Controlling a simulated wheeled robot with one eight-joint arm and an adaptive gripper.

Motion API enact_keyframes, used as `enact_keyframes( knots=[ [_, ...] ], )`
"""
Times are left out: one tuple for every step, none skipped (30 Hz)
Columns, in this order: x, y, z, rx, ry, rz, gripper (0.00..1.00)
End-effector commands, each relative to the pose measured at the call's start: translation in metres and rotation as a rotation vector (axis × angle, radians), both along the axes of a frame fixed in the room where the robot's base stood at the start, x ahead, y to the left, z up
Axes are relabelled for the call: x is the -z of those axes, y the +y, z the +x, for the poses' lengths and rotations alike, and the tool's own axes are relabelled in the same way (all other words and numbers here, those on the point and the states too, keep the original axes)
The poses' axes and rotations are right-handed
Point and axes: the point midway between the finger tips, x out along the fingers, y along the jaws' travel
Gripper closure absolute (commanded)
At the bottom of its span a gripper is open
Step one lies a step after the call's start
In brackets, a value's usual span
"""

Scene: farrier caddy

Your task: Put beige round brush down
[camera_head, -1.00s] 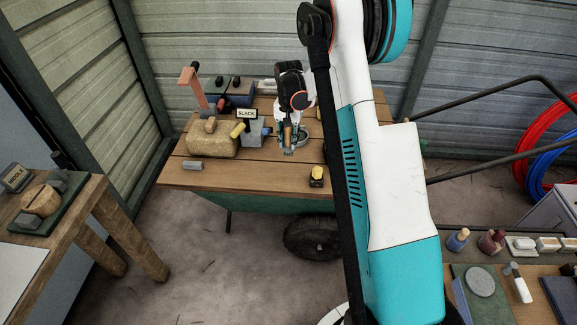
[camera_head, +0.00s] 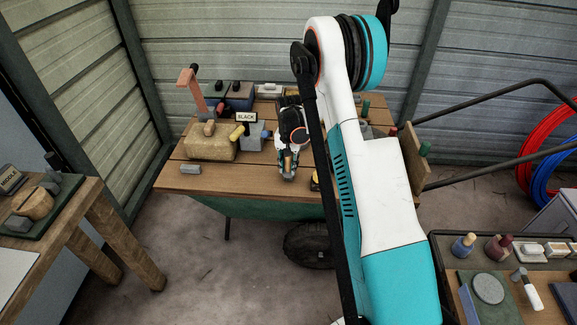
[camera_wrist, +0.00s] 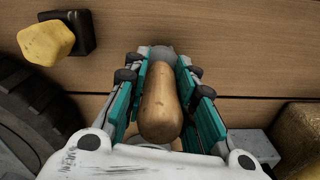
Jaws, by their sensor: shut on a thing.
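My gripper (camera_head: 288,174) is over the front part of the wooden table (camera_head: 240,188). In the wrist view, the fingers (camera_wrist: 163,72) are shut on the beige round brush (camera_wrist: 160,108). Its smooth tan handle lies between the teal finger pads, and a grey part shows past the fingertips. In the head view, only a small brown bit of the brush shows at the gripper. I cannot tell whether the brush touches the tabletop.
A yellow-topped dark piece (camera_wrist: 46,42) stands beside the gripper. A tan block-shaped brush (camera_head: 209,146), a grey block (camera_head: 190,169) and a small lettered sign (camera_head: 246,117) are to the left in the head view. Bare planks lie along the front edge.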

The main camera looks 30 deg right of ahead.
Motion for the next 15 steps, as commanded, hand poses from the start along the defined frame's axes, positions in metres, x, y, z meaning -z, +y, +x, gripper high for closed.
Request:
enact_keyframes(
  knots=[
    [-0.0004,0.0,0.0,0.0,0.0,0.0,1.0],
    [-0.0002,0.0,0.0,0.0,0.0,0.0,1.0],
    [0.0008,-0.0001,0.0001,0.0,0.0,0.0,1.0],
    [0.0018,-0.0001,0.0001,0.0,0.0,0.0,1.0],
    [0.0029,-0.0001,0.0001,0.0,0.0,0.0,1.0],
    [0.0035,-0.0001,0.0001,0.0,0.0,0.0,0.73],
    [0.0029,-0.0001,0.0001,0.0,0.0,0.0,0.67],
    [0.0027,-0.0001,0.0001,0.0,0.0,0.0,0.6],
    [0.0026,0.0,0.0,0.0,0.0,0.0,0.56],
    [0.0026,0.0,0.0,0.0,0.0,0.0,0.56],
    [0.0025,-0.0001,0.0001,0.0,0.0,0.0,0.56],
    [0.0025,-0.0001,0.0001,0.0,0.0,0.0,0.56],
    [0.0025,-0.0001,0.0001,0.0,0.0,0.0,0.56],
    [0.0025,-0.0001,0.0001,0.0,0.0,0.0,0.56],
    [0.0025,-0.0001,0.0001,0.0,0.0,0.0,0.56]
  ],
)
